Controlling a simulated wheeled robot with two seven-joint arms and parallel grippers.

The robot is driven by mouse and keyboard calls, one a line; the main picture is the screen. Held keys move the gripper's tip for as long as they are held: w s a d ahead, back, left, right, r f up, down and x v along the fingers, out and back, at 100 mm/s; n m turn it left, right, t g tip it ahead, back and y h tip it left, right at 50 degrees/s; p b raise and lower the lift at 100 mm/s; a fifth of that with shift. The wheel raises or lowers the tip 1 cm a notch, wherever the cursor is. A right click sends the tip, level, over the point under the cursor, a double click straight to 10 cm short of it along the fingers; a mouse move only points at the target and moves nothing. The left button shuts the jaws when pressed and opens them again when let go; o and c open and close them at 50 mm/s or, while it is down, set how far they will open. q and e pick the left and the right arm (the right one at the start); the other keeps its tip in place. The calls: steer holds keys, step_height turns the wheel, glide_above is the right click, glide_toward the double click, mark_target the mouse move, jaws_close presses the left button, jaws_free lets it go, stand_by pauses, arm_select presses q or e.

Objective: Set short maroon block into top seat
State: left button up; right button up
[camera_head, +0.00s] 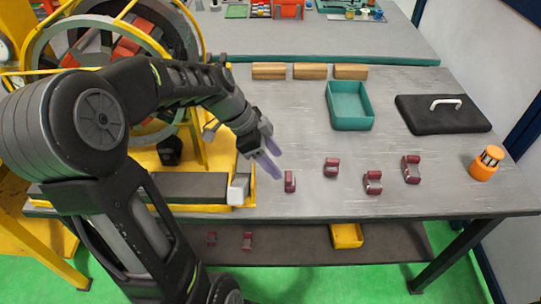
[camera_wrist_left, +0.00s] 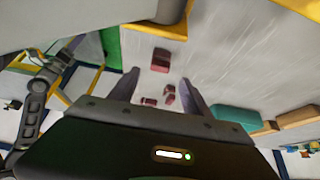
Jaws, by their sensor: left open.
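Several small maroon blocks lie on the grey table: one at the left (camera_head: 290,181), a short-looking one (camera_head: 331,167), and two more to the right (camera_head: 373,182) (camera_head: 411,169). My left gripper (camera_head: 268,165) is open and empty, pointing down just up and left of the leftmost block. In the left wrist view, maroon blocks (camera_wrist_left: 160,60) show between and beyond the open fingers (camera_wrist_left: 162,88). The round stator frame (camera_head: 105,50) stands at the left with red-orange pieces inside. My left arm partly covers it, and I cannot make out the top seat clearly.
A teal tray (camera_head: 329,96), wooden blocks (camera_head: 310,71) and a black case (camera_head: 443,116) sit farther back. An orange canister (camera_head: 485,166) stands at the right. A lower shelf holds a yellow bin (camera_head: 346,236) and two maroon pieces (camera_head: 247,240).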

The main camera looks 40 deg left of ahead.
mark_target(288, 176)
arm_select(q)
steer(key=b+x, duration=0.4)
steer(key=x, duration=0.3)
steer(key=shift+s+a, duration=0.1)
steer(key=shift+w+d+f+b, duration=0.3)
steer(key=shift+f+b, duration=0.3)
steer(key=shift+b, duration=0.15)
steer(key=shift+c, duration=0.5)
jaws_close()
steer(key=shift+r, duration=0.15)
steer(key=shift+r+p, duration=1.8)
steer(key=shift+r, duration=1.15)
